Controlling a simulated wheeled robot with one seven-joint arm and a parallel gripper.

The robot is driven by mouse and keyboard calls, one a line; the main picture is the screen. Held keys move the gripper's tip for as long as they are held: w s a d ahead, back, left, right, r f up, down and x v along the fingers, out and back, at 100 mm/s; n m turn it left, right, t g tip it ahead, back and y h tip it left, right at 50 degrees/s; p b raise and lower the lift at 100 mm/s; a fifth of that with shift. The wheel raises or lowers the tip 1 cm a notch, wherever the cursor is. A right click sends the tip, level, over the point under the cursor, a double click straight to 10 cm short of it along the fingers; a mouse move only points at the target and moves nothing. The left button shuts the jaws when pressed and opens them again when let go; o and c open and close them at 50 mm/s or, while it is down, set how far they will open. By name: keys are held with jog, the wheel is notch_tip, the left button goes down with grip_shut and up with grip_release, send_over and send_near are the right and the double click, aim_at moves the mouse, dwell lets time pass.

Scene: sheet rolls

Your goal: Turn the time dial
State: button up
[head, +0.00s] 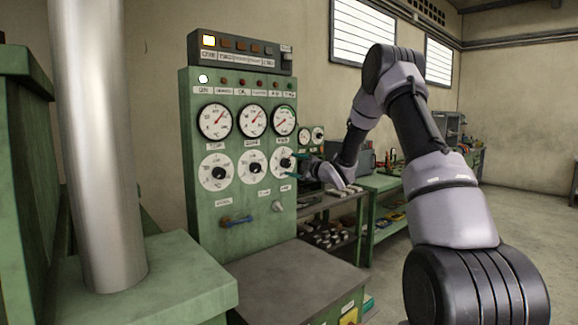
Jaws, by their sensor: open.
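A green control panel (235,205) stands left of centre in the head view. Its lower row has three white dials with dark knobs: a left dial (206,164), a middle dial (244,157) and a right dial (277,153). Their labels are too small to read, so I cannot tell which is the time dial. My gripper (291,166), with teal fingers, is open in front of the right dial, close to its dark knob. I cannot tell whether the fingers touch the knob.
Three gauges (215,121) sit above the dials. A grey-topped table (300,280) stands in front. A metal pipe (100,140) rises at left. Shelves (335,205) with small parts stand right of the panel. Open floor lies at far right.

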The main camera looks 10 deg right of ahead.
jog(key=v, duration=0.7)
jog(key=shift+s+d, duration=0.15)
jog(key=shift+s, duration=0.05)
